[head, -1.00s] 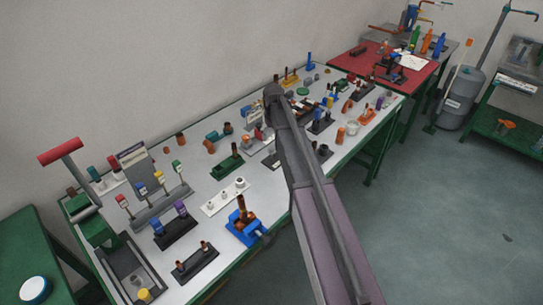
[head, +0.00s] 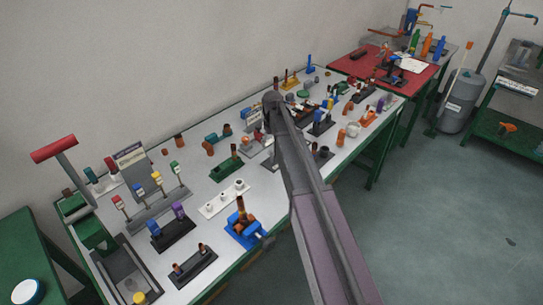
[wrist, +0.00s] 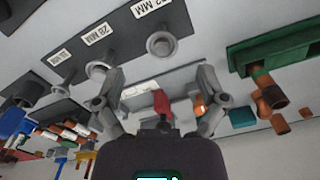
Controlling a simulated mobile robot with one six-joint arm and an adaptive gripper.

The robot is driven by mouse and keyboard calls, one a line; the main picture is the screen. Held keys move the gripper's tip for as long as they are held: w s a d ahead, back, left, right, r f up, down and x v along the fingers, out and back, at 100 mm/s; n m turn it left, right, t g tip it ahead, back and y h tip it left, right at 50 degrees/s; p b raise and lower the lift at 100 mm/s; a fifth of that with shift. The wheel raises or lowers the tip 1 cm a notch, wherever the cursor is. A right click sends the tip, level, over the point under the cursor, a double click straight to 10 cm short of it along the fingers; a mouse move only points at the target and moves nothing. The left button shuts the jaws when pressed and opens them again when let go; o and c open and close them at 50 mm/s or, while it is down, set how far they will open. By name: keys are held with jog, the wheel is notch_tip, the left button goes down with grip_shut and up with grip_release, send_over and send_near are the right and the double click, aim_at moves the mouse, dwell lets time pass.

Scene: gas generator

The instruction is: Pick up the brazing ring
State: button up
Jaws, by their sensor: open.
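My gripper (wrist: 162,73) is open in the wrist view, with nothing between its fingertips. Ahead of it is a dark grey board (wrist: 113,33) with size labels and several grey ring-ended fittings (wrist: 160,43). A red part (wrist: 161,103) on a pale stand shows between the finger bases. I cannot tell which piece is the brazing ring; no ring is clearly identifiable as it. In the head view my arm crosses the workbench (head: 285,212) and hides the gripper.
A green holder (wrist: 270,55) with copper pieces lies right in the wrist view. In the head view, a blue vise (head: 245,230) stands near the bench's front edge. A red-topped table (head: 350,67) is at the back right. Open floor (head: 440,220) lies right of the bench.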

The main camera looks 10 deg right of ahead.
aim_at(272, 151)
jog(key=shift+a+f+b, duration=0.15)
jog(key=shift+f+b, duration=1.4)
jog(key=shift+f, duration=0.3)
jog(key=shift+f, duration=0.25)
jog(key=c, duration=0.8)
